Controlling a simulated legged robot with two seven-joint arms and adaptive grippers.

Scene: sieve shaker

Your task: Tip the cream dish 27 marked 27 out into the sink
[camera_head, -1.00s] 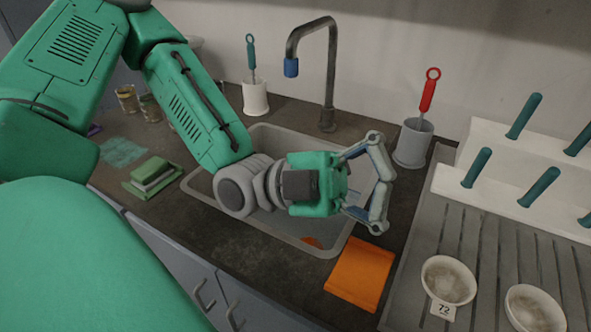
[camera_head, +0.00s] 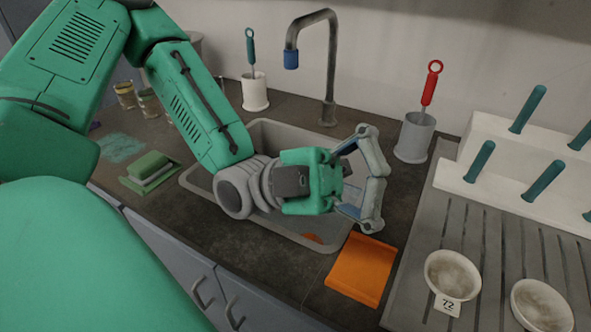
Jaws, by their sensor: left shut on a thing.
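My left gripper (camera_head: 375,182) is over the right part of the sink (camera_head: 262,128), with its fingers closed in toward each other. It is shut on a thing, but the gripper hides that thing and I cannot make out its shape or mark. No dish marked 27 is readable in view. A cream dish marked 72 (camera_head: 453,273) stands upright on the grooved drainboard at the lower right. A second cream dish (camera_head: 540,306) stands to its right, partly cut off, with no mark visible. My right gripper is not in view.
A tall tap (camera_head: 329,75) rises behind the sink. A grey holder (camera_head: 415,138) with a red-handled brush stands right of it, and a white holder (camera_head: 255,93) left. A white pegged rack (camera_head: 510,190) stands behind the drainboard.

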